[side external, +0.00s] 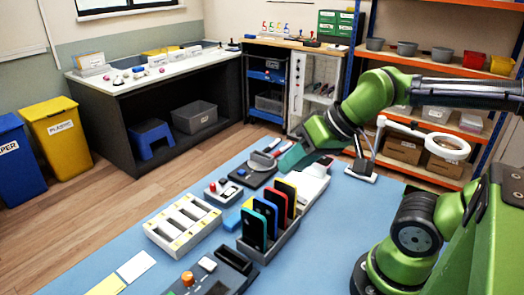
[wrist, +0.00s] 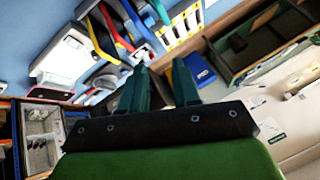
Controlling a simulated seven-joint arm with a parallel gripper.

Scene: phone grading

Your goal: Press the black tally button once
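My gripper (side external: 290,162) hangs above the blue table at the far end of the phone rack, tilted, with nothing visible between its fingers. In the wrist view its two teal fingers (wrist: 163,85) stand apart. A small pale control box (side external: 222,191) with a red button and a dark spot sits left of my gripper, apart from it. It seems to show in the wrist view (wrist: 141,52), partly hidden behind the phones. The black tally button is too small to tell for sure; the dark spot on that box may be it.
A rack of colored phones (side external: 268,222) stands between my gripper and the table's front.

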